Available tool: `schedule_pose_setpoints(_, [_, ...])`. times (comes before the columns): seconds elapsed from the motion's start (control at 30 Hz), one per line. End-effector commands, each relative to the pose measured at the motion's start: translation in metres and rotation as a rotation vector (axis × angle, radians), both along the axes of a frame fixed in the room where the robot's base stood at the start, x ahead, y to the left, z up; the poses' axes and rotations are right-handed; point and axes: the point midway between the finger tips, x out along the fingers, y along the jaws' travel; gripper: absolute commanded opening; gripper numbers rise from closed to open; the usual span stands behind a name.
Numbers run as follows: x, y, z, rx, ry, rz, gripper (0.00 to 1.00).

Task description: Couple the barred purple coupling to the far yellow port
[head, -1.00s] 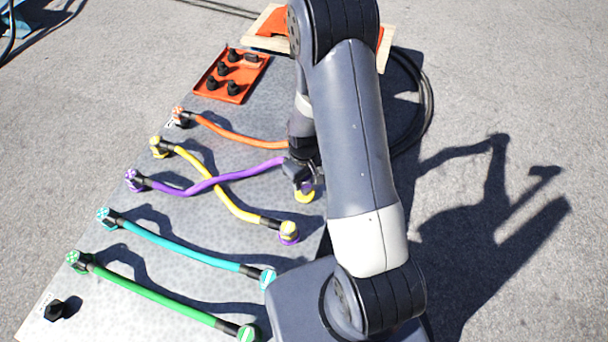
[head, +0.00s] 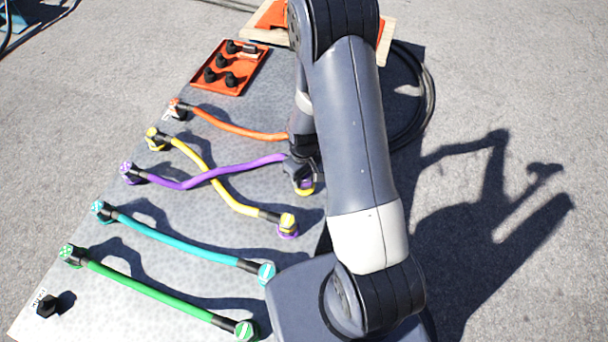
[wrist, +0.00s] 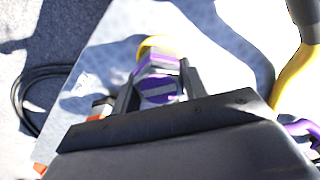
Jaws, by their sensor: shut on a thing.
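My gripper (head: 301,178) is shut on the barred purple coupling (wrist: 157,90), whose purple cap with a white bar shows between the fingers in the wrist view. The purple hose (head: 232,171) runs left from it across the board. The yellow port (head: 307,192) shows as a yellow rim just below the coupling, at the board's right side; the wrist view shows its yellow edge (wrist: 156,44) just beyond the coupling. The coupling overlaps the port in both views; I cannot tell whether they touch. My fingers and the coupling hide most of the port.
The yellow hose (head: 235,205) crosses the purple one, and its near coupling (head: 287,222) sits over a purple port. Orange (head: 240,129), teal (head: 180,238) and green (head: 150,290) hoses lie alongside. A red tray (head: 232,84) holds several black caps.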

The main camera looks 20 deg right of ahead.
Motion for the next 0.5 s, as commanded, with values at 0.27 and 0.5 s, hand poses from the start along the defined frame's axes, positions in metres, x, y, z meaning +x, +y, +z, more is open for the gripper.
schedule_pose_setpoints(0.27, [0.0001,0.0001,-0.0034,0.000,0.000,0.000,0.14])
schedule_pose_setpoints(0.5, [0.0002,0.0001,-0.0084,0.000,-0.001,0.000,0.14])
